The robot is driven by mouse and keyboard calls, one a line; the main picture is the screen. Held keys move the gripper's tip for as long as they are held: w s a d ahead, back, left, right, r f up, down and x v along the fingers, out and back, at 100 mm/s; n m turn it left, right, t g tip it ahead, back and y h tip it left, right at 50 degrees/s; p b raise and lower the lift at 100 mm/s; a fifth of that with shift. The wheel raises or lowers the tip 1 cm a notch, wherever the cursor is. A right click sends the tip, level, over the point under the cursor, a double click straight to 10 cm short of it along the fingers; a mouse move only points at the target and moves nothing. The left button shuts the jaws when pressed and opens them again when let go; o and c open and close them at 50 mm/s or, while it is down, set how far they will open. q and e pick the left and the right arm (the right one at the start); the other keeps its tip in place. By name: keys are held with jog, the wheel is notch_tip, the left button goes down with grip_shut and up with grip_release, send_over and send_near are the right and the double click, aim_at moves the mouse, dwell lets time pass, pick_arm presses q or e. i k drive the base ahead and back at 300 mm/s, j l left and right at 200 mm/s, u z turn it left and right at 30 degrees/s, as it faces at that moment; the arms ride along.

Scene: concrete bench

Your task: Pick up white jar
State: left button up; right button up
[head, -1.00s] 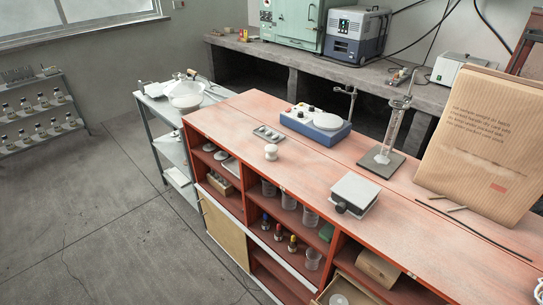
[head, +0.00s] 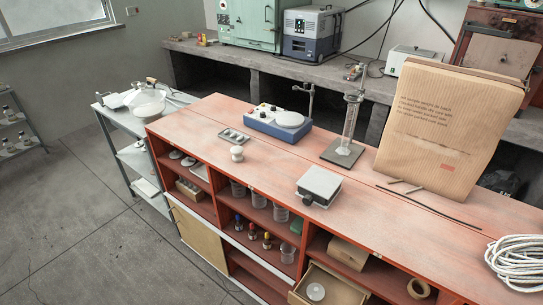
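A small white jar (head: 237,153) with a rounded top stands upright on the red bench top (head: 290,165), near its front edge and left of the middle. It stands apart from the things around it. Neither of my grippers shows in the head view.
Around the jar are a small tray (head: 233,136), a blue stirrer with a white plate (head: 278,122) and a grey box device (head: 319,186). An open drawer (head: 330,288) juts out below.

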aim_at(236, 158)
jog(key=j+z, duration=0.15)
jog(key=z, duration=0.25)
jog(key=i+j+z, duration=0.1)
jog(key=z, duration=0.3)
jog(key=j+z, duration=0.2)
jog(key=z, duration=0.25)
jog(key=j+z, duration=0.3)
jog(key=k+j+z, duration=0.15)
jog(key=j+z, duration=0.15)
jog(key=j, duration=0.2)
jog(key=k+j, duration=0.1)
jog(key=j, duration=0.25)
jog(key=k+j+z, duration=0.1)
jog(key=j, duration=0.3)
jog(key=k+j+z, duration=0.1)
jog(key=j, duration=0.25)
jog(key=k+j, duration=0.2)
jog(key=j, duration=0.15)
